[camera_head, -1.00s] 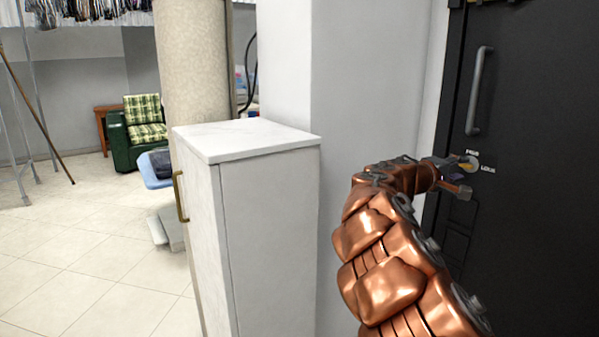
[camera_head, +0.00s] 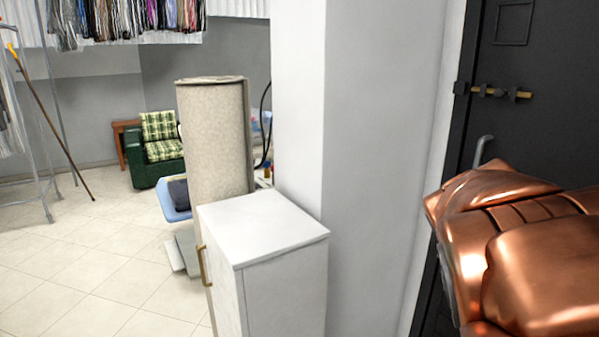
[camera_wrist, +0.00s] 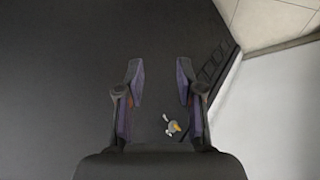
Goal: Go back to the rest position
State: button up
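My gripper (camera_wrist: 158,82) shows in the wrist view with its two fingers apart and nothing between the fingertips. Beyond it is the black door (camera_wrist: 60,80), with a small lock knob (camera_wrist: 172,126) that shows between the fingers, lower down. In the head view my copper-coloured arm fills the right edge and hides the gripper. The black door (camera_head: 530,140) stands behind my arm, with a brass bolt (camera_head: 495,91) and the top of a grey handle (camera_head: 482,148) in sight.
A white cabinet (camera_head: 265,225) with a brass handle stands left of the door, against a pale pillar (camera_head: 375,150). A rolled beige carpet (camera_head: 215,140) stands behind it. A green armchair (camera_head: 155,165) and hanging clothes (camera_head: 125,20) are farther back.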

jog(key=s+a+r+n+g+y+p, duration=0.1)
jog(key=s+a+y+p, duration=0.2)
jog(key=s+a+p, duration=0.3)
jog(key=s+a+r+n+g+y+p, duration=0.1)
jog(key=s+a+r+y+p, duration=0.1)
jog(key=s+a+y+p, duration=0.2)
jog(key=s+a+p, duration=0.3)
jog(key=s+a, duration=0.5)
jog(key=a, duration=0.2)
jog(key=shift+r, duration=0.25)
jog(key=shift+c, duration=0.3)
